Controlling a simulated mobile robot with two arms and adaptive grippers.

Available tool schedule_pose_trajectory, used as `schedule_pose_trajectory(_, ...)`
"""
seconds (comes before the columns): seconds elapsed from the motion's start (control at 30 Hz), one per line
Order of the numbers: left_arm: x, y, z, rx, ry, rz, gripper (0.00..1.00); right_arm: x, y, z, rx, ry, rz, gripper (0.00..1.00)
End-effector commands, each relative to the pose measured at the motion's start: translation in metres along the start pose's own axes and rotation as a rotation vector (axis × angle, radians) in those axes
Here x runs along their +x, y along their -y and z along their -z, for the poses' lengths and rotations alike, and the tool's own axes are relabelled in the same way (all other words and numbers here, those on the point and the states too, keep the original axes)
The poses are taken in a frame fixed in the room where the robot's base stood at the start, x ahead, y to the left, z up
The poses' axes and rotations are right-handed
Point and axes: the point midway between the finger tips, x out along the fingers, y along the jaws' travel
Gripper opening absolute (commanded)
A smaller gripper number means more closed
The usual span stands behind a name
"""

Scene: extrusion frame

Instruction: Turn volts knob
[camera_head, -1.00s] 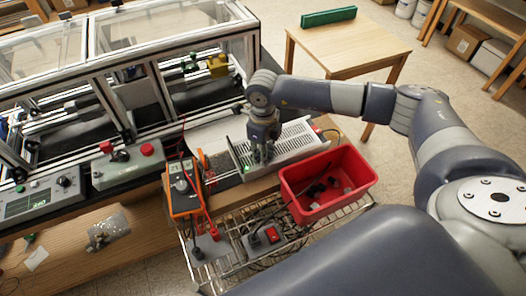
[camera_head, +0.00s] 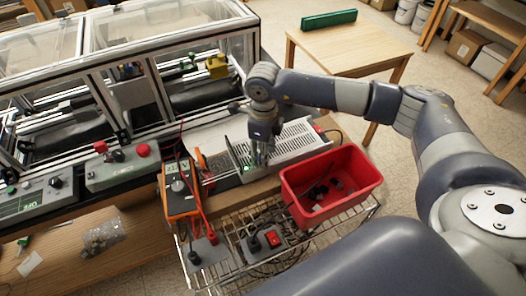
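My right gripper (camera_head: 262,160) reaches down from my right arm at the near left end of a silver power supply with a perforated cover (camera_head: 292,138). Its fingertips are at or just over the supply's terminal end, next to a small green light (camera_head: 247,169). The volts knob cannot be made out; the fingers may cover it, and I cannot tell whether they touch it. The finger gap is too small to judge. An orange multimeter (camera_head: 180,202) with a round dial and leads stands just left of the supply. My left gripper is not in view.
A red bin (camera_head: 366,185) with dark parts stands on the wire rack (camera_head: 345,221), close right of the gripper. A power strip with a red switch (camera_head: 272,239) lies below. The framed machine (camera_head: 98,60) and control boxes (camera_head: 122,168) stand left. Red leads rise by the multimeter.

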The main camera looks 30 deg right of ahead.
Motion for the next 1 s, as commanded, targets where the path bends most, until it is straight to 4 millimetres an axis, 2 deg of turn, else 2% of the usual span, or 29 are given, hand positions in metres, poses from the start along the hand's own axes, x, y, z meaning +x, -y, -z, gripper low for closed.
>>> schedule_pose_trajectory(0.23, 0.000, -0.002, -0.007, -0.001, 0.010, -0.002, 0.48, 0.001, -0.001, 0.000, 0.000, -0.001, -0.002, 0.43)
schedule_pose_trajectory(0.37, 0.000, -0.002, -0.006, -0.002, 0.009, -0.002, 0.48, -0.008, 0.000, 0.000, -0.001, 0.001, -0.001, 0.43)
schedule_pose_trajectory(0.8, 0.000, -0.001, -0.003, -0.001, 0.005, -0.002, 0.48, -0.095, 0.000, 0.000, -0.001, 0.002, 0.001, 0.43)
schedule_pose_trajectory(1.0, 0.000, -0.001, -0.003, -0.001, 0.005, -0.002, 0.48, -0.116, 0.000, 0.000, 0.000, 0.000, -0.001, 0.43)
